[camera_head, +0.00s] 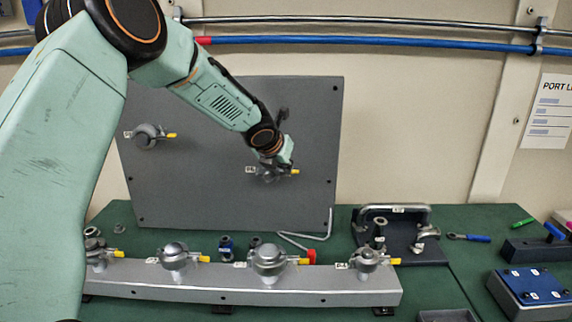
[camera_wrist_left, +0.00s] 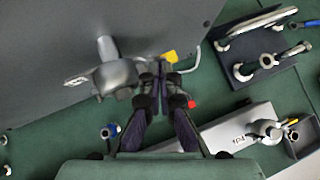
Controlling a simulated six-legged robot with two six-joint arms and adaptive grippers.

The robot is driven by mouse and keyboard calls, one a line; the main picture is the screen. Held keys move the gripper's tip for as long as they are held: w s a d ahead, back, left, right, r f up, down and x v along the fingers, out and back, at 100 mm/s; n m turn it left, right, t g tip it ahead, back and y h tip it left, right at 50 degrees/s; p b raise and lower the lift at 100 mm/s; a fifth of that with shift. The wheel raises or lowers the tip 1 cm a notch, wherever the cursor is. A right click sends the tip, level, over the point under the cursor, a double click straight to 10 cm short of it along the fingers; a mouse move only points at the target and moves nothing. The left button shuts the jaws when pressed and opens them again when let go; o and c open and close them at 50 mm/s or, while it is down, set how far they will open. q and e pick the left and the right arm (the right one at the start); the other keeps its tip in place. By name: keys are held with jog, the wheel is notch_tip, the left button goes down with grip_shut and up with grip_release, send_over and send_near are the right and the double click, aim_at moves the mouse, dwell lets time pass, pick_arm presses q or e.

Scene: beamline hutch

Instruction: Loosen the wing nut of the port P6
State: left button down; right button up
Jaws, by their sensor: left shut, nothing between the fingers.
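A grey clamped port (camera_head: 268,175) with a yellow-tipped wing nut (camera_head: 295,171) sits low on the right of the upright grey panel (camera_head: 220,190). Its small white tag is too blurred to read as P6. My left gripper (camera_head: 285,160) is in front of this port and partly hides it. In the left wrist view the clamp (camera_wrist_left: 117,76) lies left of my fingertips (camera_wrist_left: 160,72), and the yellow wing nut (camera_wrist_left: 169,57) is right at their tips. The fingers are shut and empty; I cannot tell whether they touch the nut. My right gripper is not in view.
Another port (camera_head: 147,135) is on the panel's left. A grey rail (camera_head: 240,285) with several clamped ports stands in front. A hex key (camera_head: 305,240), a dark bracket with a handle (camera_head: 395,235) and a blue-handled tool (camera_head: 468,237) lie on the green table.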

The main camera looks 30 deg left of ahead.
pick_arm(q)
jog(key=shift+a, duration=0.1)
jog(key=shift+s+d+r+n+y+b, duration=0.1)
jog(key=shift+d+n+y+b, duration=0.25)
jog(key=shift+b, duration=0.2)
